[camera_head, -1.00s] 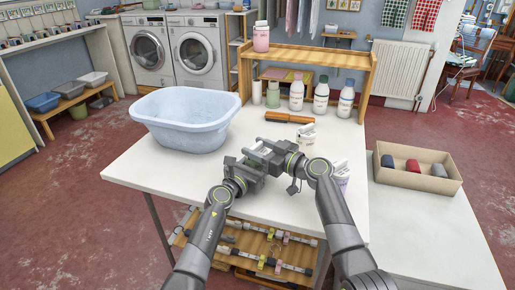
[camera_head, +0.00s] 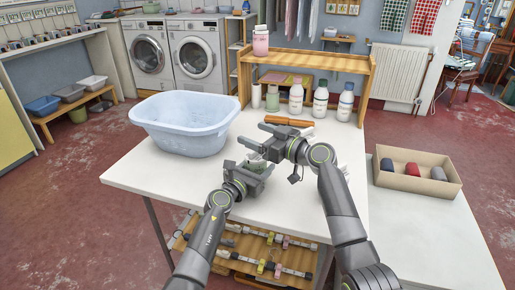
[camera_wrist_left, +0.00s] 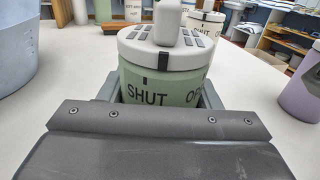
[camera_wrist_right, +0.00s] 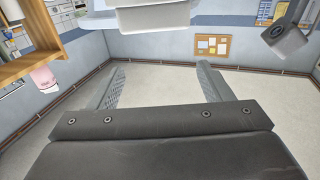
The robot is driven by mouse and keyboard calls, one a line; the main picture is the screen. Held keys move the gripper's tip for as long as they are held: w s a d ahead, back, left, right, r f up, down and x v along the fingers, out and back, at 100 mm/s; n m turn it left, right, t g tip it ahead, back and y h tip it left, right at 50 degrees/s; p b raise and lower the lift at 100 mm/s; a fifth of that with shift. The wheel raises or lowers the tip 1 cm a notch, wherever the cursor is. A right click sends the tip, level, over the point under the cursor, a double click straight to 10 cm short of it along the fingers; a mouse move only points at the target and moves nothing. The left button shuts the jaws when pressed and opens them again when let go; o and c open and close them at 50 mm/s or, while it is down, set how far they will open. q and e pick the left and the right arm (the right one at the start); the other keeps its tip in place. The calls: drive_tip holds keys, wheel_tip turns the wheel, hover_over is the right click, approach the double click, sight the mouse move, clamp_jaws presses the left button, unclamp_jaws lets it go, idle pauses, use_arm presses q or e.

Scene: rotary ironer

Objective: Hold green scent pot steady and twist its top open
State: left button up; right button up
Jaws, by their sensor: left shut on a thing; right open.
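The green scent pot (camera_wrist_left: 160,88) stands between the jaws of my left gripper (camera_head: 255,163), which is shut on its body. In the left wrist view its pale top (camera_wrist_left: 168,47) is on, with a raised grip and dark ribs. A dark mark on the rim is close to the word SHUT; a second word beginning OP is partly cut off at the right. In the head view the pot is mostly hidden by the grippers. My right gripper (camera_head: 254,134) is open and empty, above and beyond the pot, apart from it. Its jaws also show empty in the right wrist view (camera_wrist_right: 160,82).
A blue basin (camera_head: 190,125) stands at the table's back left. A wooden shelf (camera_head: 310,60) with bottles in front stands at the back. A purple pot (camera_wrist_left: 300,95) is to the right of the green one. A box of rolls (camera_head: 415,185) sits on the right side table.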

wheel_tip(320, 180, up, 4)
drive_tip(key=shift+r, duration=0.1)
